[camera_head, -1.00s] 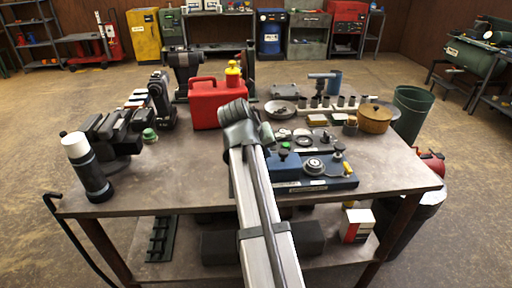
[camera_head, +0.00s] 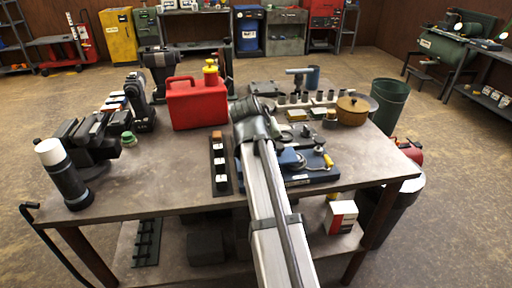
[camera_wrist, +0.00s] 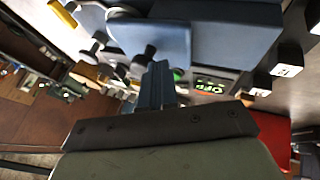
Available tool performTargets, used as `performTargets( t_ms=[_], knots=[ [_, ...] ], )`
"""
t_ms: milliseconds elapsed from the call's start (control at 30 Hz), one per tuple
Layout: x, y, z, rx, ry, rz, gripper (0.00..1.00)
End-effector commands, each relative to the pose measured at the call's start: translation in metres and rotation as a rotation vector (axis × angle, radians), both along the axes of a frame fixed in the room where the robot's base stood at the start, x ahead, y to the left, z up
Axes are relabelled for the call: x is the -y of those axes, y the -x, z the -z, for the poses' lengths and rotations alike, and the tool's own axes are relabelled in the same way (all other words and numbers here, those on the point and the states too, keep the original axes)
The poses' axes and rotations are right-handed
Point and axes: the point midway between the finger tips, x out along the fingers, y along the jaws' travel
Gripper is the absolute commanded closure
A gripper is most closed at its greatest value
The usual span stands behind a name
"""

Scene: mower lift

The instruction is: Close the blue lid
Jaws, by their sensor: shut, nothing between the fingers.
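A low blue device (camera_head: 318,178) lies on the workbench, partly covered by my arm in the head view. A blue box-like part (camera_head: 289,158), which may be the lid, shows beside my arm. In the wrist view, a blue block (camera_wrist: 158,38) with a dark knob (camera_wrist: 150,51) and a larger blue panel (camera_wrist: 235,40) fill the upper middle. I cannot tell for certain which is the lid or how far it is open. My gripper (camera_wrist: 157,72) is shut and empty, its fingertips close to the knob; contact is unclear. In the head view my arm hides the fingers.
A dark strip with white labels (camera_head: 221,175) lies left of my arm. A red can (camera_head: 196,104) stands behind it. A wooden pot (camera_head: 353,109) and a row of grey cups stand at the back right.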

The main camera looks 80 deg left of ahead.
Motion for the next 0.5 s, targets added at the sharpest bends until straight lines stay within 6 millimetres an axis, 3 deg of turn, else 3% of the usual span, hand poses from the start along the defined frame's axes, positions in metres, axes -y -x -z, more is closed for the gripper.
performTargets(
  t_ms=[200, 500],
  knots=[
    [0.000, -0.037, 0.000, 0.000, 0.001, 0.001, 1.00],
    [0.000, -0.046, 0.000, 0.004, 0.000, 0.002, 1.00]
  ],
)
